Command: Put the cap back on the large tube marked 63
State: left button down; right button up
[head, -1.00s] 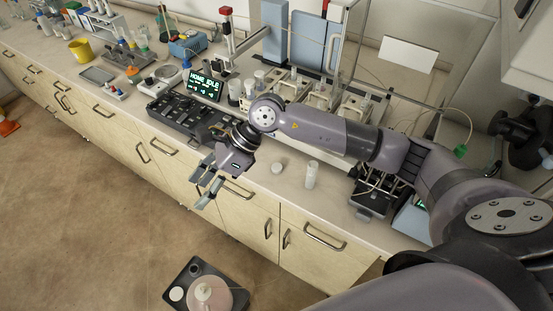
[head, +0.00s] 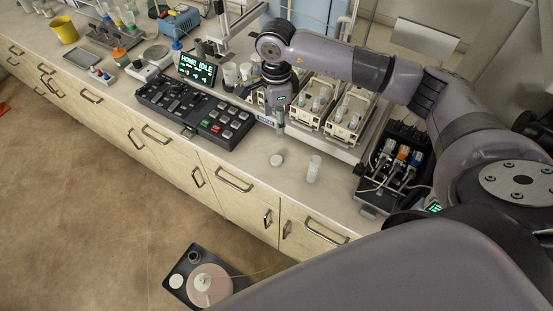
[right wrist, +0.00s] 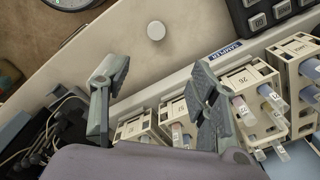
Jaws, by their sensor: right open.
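A small round white cap (head: 277,160) lies flat on the bench; it also shows in the right wrist view (right wrist: 156,30). A whitish translucent tube (head: 314,168) stands upright on the bench just right of the cap, apart from it. No number can be read on this tube. I cannot pick the tube out in the right wrist view. My right gripper (head: 280,122) is above the bench near the sampler's front edge, behind the cap in the head view. In the right wrist view its two fingers (right wrist: 158,80) are spread and empty. My left gripper is not in view.
Sampler racks (head: 349,115) holding small numbered vials stand behind the tube. A black keypad unit (head: 222,128) is left of the gripper. A black stand with coloured bottles (head: 402,154) is at the right.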

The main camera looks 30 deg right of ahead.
jog(key=b, duration=0.5)
send_over(277, 159)
jog(key=f, duration=1)
jog(key=shift+w+d+f, duration=0.1)
jog(key=shift+w+f, duration=0.25)
jog(key=shift+f, duration=0.45)
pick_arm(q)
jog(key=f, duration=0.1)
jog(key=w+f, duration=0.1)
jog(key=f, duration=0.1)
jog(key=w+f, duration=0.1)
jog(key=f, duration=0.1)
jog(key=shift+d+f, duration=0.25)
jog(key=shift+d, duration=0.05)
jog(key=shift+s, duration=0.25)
pick_arm(e)
jog(key=f, duration=0.1)
jog(key=f+b, duration=0.1)
jog(key=f, duration=0.2)
jog(key=shift+s+a+f+b, duration=0.2)
jog(key=shift+s+b, duration=0.15)
jog(key=shift+s, duration=0.05)
jog(key=shift+f, duration=0.4)
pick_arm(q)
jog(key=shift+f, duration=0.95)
pick_arm(e)
jog(key=shift+w, duration=0.1)
jog(key=shift+r, duration=0.1)
jog(key=shift+c, duration=0.5)
